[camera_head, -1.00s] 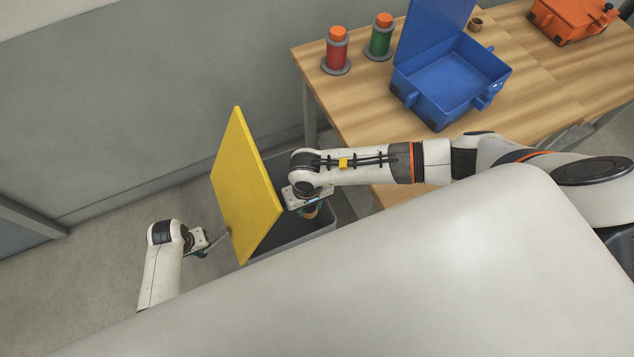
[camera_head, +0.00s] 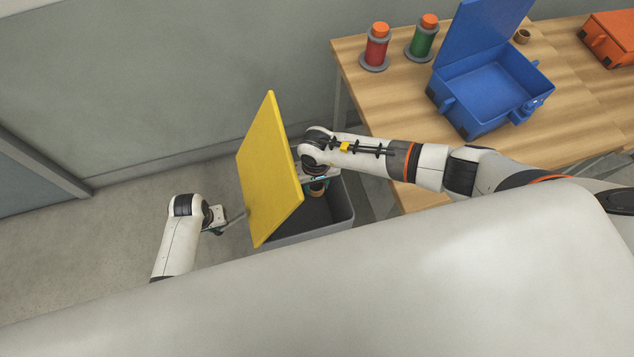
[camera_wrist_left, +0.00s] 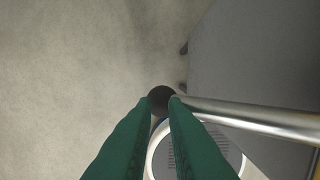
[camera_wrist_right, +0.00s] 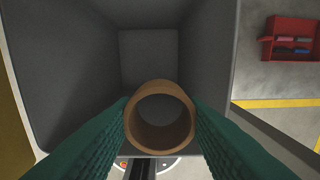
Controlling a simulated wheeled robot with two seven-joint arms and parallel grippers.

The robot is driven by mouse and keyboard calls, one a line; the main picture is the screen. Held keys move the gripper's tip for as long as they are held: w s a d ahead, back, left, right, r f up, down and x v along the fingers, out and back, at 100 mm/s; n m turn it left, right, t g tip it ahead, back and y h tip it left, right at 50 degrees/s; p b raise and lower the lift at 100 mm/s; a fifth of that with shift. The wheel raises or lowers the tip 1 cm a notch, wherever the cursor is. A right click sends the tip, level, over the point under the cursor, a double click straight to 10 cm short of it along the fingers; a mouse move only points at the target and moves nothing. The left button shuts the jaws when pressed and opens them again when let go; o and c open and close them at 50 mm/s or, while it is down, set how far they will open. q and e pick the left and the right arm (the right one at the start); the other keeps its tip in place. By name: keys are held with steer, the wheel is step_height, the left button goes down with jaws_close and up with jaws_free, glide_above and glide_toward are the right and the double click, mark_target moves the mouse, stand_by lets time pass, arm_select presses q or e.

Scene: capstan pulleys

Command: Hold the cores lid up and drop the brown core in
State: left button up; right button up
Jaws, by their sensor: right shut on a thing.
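The brown core (camera_wrist_right: 161,144) is a hollow ring gripped between the green fingers of my right gripper (camera_wrist_right: 161,112). It is over the open mouth of the grey bin (camera_head: 348,214), whose inside looks empty in the right wrist view. In the head view the core (camera_head: 318,190) shows just under my right gripper (camera_head: 318,181). The yellow lid (camera_head: 270,172) stands raised and steeply tilted at the bin's left side. My left gripper (camera_head: 222,222) is at a metal bar (camera_wrist_left: 245,112) with a dark knob (camera_wrist_left: 161,98). The knob shows between its fingertips; I cannot tell whether they clamp it.
A wooden table (camera_head: 400,135) at the right holds a red spool (camera_head: 377,48), a green spool (camera_head: 422,40), an open blue box (camera_head: 487,90), a small brown ring (camera_head: 522,36) and an orange case (camera_head: 610,40). A grey wall runs behind. The floor at left is clear.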

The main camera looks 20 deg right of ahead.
steer(key=o, duration=1)
steer(key=shift+o, duration=0.2)
step_height(320, 180, up, 8)
arm_select(q)
steer(key=shift+r, duration=0.1)
step_height(320, 180, up, 15)
steer(key=d, duration=0.1)
stand_by(1.6)
steer(key=s+r, duration=0.5)
stand_by(0.6)
steer(key=shift+f, duration=0.1)
arm_select(e)
steer(key=shift+s, duration=0.1)
